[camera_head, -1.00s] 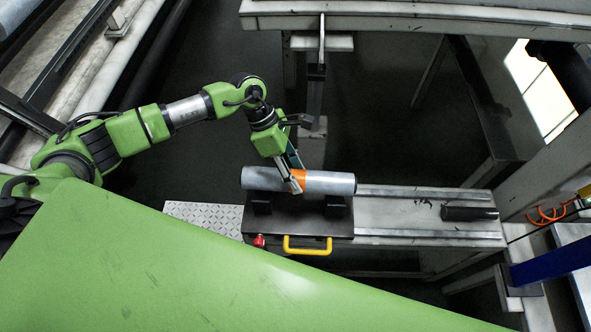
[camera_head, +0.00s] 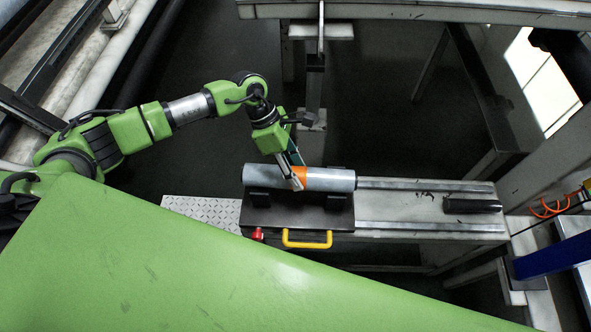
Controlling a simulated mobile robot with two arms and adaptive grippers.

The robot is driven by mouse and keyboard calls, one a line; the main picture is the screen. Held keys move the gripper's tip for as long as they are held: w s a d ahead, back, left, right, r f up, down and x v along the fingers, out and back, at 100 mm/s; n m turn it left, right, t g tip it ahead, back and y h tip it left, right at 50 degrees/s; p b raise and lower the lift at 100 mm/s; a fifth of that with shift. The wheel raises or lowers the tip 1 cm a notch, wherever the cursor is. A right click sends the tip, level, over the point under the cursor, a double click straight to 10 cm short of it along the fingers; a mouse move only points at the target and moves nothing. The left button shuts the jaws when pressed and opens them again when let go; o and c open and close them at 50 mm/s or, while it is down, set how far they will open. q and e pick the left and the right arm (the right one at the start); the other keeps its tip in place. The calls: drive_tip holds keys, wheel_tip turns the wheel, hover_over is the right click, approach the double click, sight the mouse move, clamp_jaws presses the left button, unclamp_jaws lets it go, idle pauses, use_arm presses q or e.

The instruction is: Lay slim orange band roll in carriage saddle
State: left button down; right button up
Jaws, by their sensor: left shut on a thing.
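The slim roll (camera_head: 335,180) is a grey cylinder with an orange band around its middle. It lies level, left to right, over the dark carriage (camera_head: 297,220) with the yellow handle. The black saddle blocks (camera_head: 259,199) show just under the roll's near side; I cannot tell whether the roll rests on them or is slightly above. My left gripper (camera_head: 298,180) comes down from above and is shut on the roll at its orange band. My right gripper is not in view.
The carriage sits on twin rails (camera_head: 430,227) running right, with a black cylinder (camera_head: 472,206) lying near their far end. A red knob (camera_head: 257,234) and yellow handle (camera_head: 307,239) are on the carriage's front. A checkered plate (camera_head: 200,208) lies to its left.

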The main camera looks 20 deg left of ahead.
use_arm(q)
drive_tip(key=shift+f, duration=0.25)
drive_tip(key=c, duration=1.3)
unclamp_jaws()
drive_tip(key=shift+o, duration=1)
